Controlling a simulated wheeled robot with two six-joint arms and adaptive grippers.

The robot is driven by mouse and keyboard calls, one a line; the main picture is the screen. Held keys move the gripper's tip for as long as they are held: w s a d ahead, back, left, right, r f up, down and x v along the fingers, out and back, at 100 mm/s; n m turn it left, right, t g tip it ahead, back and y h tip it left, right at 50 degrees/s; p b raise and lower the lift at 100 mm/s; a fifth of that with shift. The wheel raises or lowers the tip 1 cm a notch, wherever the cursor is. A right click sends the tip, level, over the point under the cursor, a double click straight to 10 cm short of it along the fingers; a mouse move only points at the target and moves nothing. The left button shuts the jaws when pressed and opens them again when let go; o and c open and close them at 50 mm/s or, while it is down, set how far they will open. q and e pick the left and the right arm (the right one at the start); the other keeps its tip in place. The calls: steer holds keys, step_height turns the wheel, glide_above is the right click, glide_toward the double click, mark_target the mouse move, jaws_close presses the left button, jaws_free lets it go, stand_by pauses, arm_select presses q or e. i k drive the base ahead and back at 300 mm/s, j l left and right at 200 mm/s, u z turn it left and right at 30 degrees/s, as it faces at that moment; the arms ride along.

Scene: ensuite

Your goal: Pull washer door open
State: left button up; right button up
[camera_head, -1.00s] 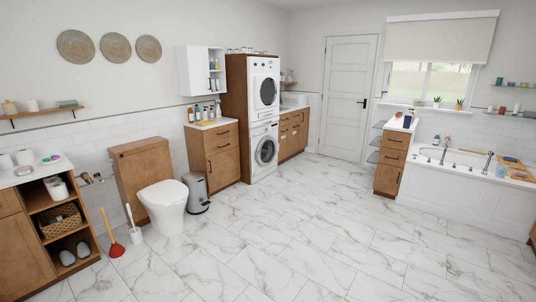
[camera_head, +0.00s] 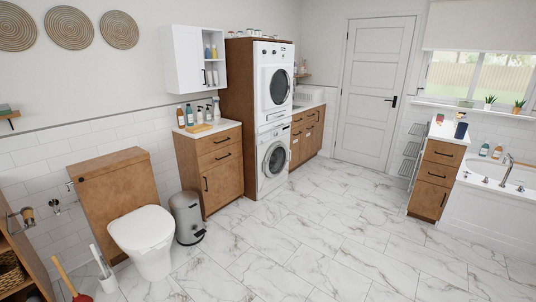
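Two white front-loading machines are stacked in a wooden cabinet frame against the left wall. The lower machine, which looks like the washer (camera_head: 273,160), stands at floor level with its round, dark-glass door shut. The upper machine (camera_head: 275,82) has a similar round door, also shut. Both stand some way ahead of me across the floor. Neither of my grippers shows in the head view.
A wooden cabinet (camera_head: 215,170) with bottles on top stands left of the machines. A grey pedal bin (camera_head: 187,217) and a toilet (camera_head: 143,240) are nearer on the left. A drawer unit (camera_head: 437,180) and bathtub (camera_head: 490,216) stand right. The marble floor (camera_head: 310,235) between is clear.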

mark_target(267, 171)
steer(key=i+l+z, duration=0.15)
steer(key=i+z, duration=0.2)
steer(key=i, duration=0.35)
steer(key=i+z, duration=0.4)
steer(key=i, duration=0.3)
steer(key=i+j+z, duration=0.35)
steer(key=i, duration=0.35)
steer(key=i+j+u, duration=0.1)
steer(key=i+u, duration=0.25)
steer(key=i, duration=0.3)
steer(key=i+l+u, duration=0.1)
steer(key=i+u, duration=0.2)
steer(key=i, duration=0.35)
steer(key=i+l+u, duration=0.35)
steer(key=i, duration=0.3)
steer(key=i+u, duration=0.25)
steer(key=i, duration=0.3)
steer(key=i+u, duration=0.25)
steer(key=i, duration=0.25)
steer(key=i+l+u, duration=0.2)
steer(key=i, duration=0.35)
steer(key=i+l+u, duration=0.25)
steer(key=i, duration=0.25)
